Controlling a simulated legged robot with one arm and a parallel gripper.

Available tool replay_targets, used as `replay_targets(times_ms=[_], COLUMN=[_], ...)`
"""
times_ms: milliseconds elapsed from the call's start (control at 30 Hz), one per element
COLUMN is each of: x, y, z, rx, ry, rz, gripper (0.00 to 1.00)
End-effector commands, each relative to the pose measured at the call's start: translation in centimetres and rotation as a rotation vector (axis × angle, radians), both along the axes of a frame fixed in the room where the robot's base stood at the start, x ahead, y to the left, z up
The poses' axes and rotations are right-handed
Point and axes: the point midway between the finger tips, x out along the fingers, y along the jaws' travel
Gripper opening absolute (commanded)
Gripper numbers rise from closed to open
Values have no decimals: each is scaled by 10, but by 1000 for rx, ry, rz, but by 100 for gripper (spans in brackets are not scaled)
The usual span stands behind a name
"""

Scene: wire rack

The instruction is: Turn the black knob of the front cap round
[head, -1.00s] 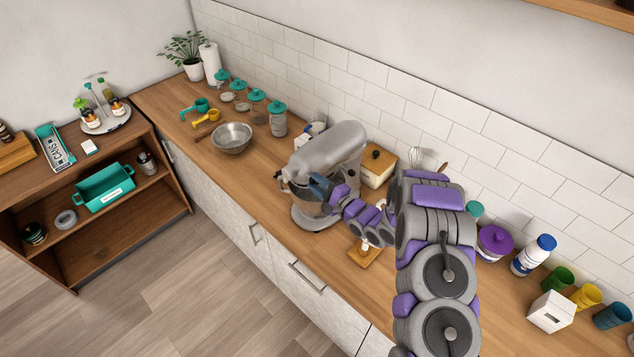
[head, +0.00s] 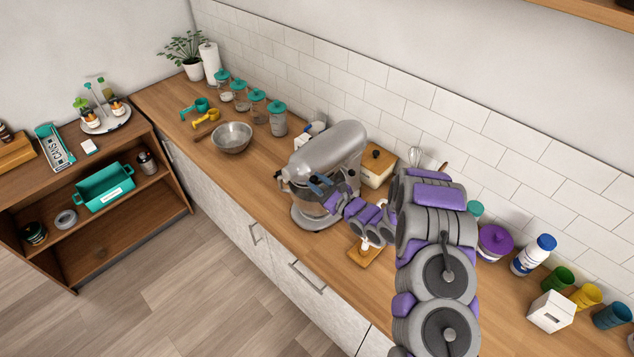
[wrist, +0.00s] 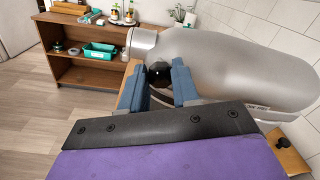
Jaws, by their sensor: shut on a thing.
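The grey stand mixer (head: 326,152) stands on the wooden counter, with its rounded head over a bowl. In the wrist view its silver head (wrist: 235,65) fills the right side, and the front cap (wrist: 143,43) is at its left end. The dark knob (wrist: 160,74) shows below the head, between my blue fingertips. My gripper (wrist: 160,78) is shut on the black knob, with a finger on either side. In the head view my gripper (head: 321,186) is at the near side of the mixer, and the knob is too small or covered to make out.
A wooden-lidded box (head: 377,166) stands behind the mixer, close to my arm. A metal bowl (head: 232,138) and teal-lidded jars (head: 278,120) are to the left. A small wooden board (head: 366,254) lies under my wrist. The tiled wall runs behind.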

Motion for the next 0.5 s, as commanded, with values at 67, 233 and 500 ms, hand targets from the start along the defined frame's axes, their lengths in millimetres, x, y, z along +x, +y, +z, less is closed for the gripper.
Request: replay_targets(times_ms=[67, 233, 500], x=[1, 1, 0], y=[-1, -2, -6], z=[0, 0, 2], rx=[-1, -1, -1], ry=[0, -2, -3], rz=[-4, -3, -5], gripper=[6, 6, 6])
